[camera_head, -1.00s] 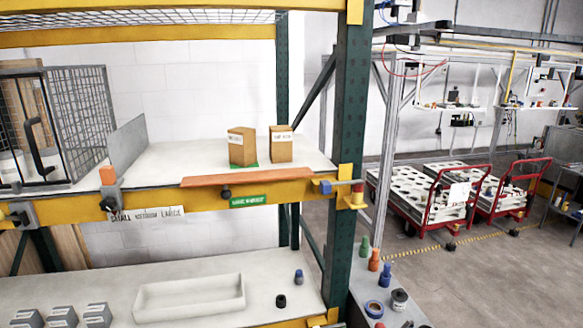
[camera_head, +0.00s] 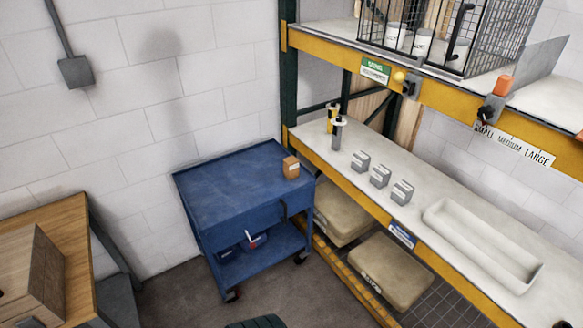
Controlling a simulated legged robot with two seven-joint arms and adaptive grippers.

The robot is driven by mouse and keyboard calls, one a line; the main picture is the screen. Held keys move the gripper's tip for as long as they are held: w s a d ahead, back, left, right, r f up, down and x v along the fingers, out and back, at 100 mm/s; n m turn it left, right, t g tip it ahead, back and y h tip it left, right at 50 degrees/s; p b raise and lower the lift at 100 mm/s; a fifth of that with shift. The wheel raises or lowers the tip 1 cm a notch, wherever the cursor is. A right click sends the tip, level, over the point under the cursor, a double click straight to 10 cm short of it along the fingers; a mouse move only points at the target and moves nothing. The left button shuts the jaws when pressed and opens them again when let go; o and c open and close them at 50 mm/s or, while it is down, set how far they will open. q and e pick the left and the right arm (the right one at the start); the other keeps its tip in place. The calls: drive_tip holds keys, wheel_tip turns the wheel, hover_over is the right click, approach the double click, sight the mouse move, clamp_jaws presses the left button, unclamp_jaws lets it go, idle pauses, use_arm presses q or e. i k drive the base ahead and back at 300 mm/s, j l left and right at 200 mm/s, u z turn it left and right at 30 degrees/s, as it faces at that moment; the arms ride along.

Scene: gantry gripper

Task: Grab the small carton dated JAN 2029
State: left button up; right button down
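A small brown carton (camera_head: 291,167) with a pale label stands on the top of the blue cart, near its right edge. Its label is too small to read, so I cannot tell its date. Several small grey boxes (camera_head: 380,176) with white labels stand in a row on the lower shelf to the right of the cart. Their print is not legible either. Neither of my grippers is in view.
The blue cart (camera_head: 215,190) stands against the white wall, beside the yellow-edged rack. A white tray (camera_head: 440,212) lies on the rack's lower shelf (camera_head: 330,160). A wooden table (camera_head: 65,215) is at the left. Beige bins (camera_head: 390,270) sit below the shelf.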

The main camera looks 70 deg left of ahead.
sight(290, 165)
drive_tip(key=u, duration=2.25)
